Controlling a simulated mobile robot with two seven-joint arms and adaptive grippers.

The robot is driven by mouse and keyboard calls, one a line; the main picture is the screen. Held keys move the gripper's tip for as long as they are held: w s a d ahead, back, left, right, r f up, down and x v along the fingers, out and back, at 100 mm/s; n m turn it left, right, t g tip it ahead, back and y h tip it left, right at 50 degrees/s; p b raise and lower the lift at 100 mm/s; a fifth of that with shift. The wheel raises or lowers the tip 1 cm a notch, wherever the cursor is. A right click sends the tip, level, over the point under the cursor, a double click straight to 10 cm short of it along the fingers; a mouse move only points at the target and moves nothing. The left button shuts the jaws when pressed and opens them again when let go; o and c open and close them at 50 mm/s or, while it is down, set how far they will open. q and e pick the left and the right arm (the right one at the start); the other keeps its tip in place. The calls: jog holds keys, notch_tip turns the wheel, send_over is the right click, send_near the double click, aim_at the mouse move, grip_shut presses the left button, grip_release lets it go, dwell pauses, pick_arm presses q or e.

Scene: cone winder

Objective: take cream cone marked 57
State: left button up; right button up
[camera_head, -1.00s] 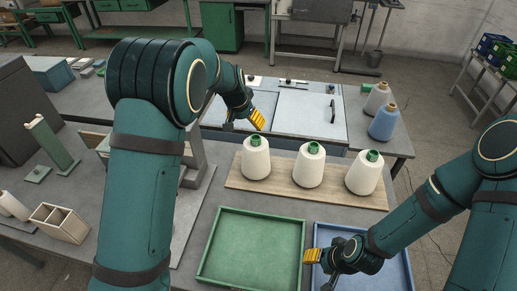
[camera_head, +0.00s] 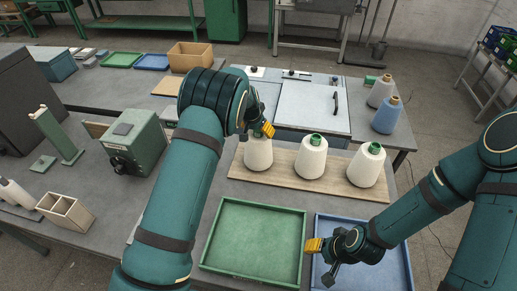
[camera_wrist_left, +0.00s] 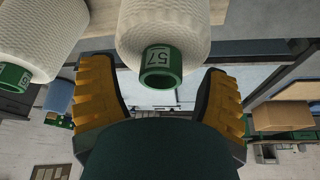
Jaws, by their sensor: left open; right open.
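Three cream cones with green tube tops stand upright in a row on a wooden board (camera_head: 286,177). The left cone (camera_head: 258,156) has its top hidden behind my left gripper (camera_head: 267,130); the middle cone (camera_head: 312,160) and right cone (camera_head: 368,168) are clear. In the left wrist view, the cone marked 57 (camera_wrist_left: 165,35) points its green tube between the open fingers of my left gripper (camera_wrist_left: 160,95), apparently without contact. A neighbouring cream cone (camera_wrist_left: 40,35) shows at the left there. My right gripper (camera_head: 314,245), seen side-on, is over the blue tray, apart from the cones.
An empty green tray (camera_head: 255,235) and a blue tray (camera_head: 392,266) lie in front of the board. A green box (camera_head: 137,142) stands at the left.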

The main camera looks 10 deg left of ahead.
pick_arm(q)
jog(key=shift+w+f, duration=0.2)
jog(key=shift+f, duration=0.3)
grip_shut()
jog(key=shift+r, duration=0.15)
